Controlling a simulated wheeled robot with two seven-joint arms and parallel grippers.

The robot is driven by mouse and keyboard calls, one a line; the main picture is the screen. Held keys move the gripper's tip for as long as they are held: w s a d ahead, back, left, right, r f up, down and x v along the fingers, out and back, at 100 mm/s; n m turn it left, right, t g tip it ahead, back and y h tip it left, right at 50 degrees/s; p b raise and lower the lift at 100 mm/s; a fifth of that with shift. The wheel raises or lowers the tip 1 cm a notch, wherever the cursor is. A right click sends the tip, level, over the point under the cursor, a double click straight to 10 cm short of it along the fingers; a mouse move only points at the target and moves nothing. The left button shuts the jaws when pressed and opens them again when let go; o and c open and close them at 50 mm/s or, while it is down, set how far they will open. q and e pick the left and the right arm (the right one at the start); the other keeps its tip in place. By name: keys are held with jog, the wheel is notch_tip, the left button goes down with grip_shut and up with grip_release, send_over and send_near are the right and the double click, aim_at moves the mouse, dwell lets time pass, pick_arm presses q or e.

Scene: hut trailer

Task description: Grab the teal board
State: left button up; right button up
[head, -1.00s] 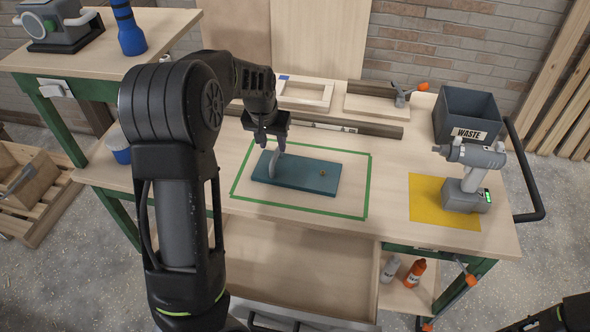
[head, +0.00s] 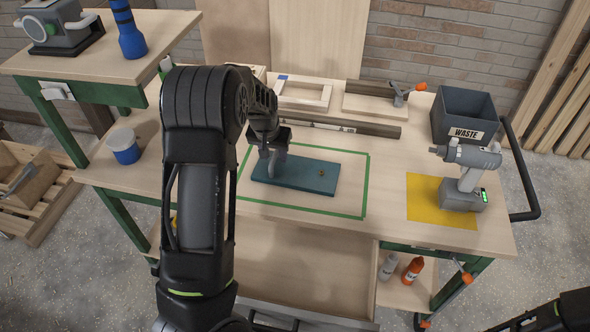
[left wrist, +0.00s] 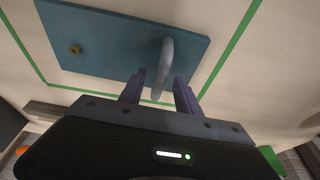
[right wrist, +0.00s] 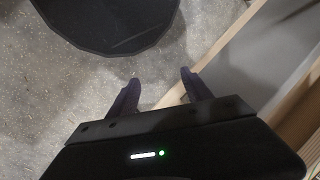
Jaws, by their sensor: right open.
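The teal board (head: 310,177) lies flat on the workbench inside a green tape outline. It has a grey arched handle (head: 276,165) near its left end and a small brass knob (head: 321,173) toward its right end. My left gripper (head: 271,152) is at the handle. In the left wrist view, the fingers (left wrist: 159,88) are apart, with the handle (left wrist: 164,65) showing between them and the board (left wrist: 110,45) beyond. I cannot tell whether they touch it. My right gripper (right wrist: 158,85) is open and empty, away from the board.
A grey drill (head: 467,175) stands on a yellow mat (head: 425,204) at the right. Behind it is a waste bin (head: 463,112). A dark bar (head: 350,127) and a wooden frame (head: 303,95) lie behind the board. A blue-and-white pot (head: 123,147) sits at the left.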

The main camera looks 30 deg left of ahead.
pick_arm(q)
jog(key=shift+c, duration=0.2)
dwell(0.3)
grip_shut()
dwell(1.3)
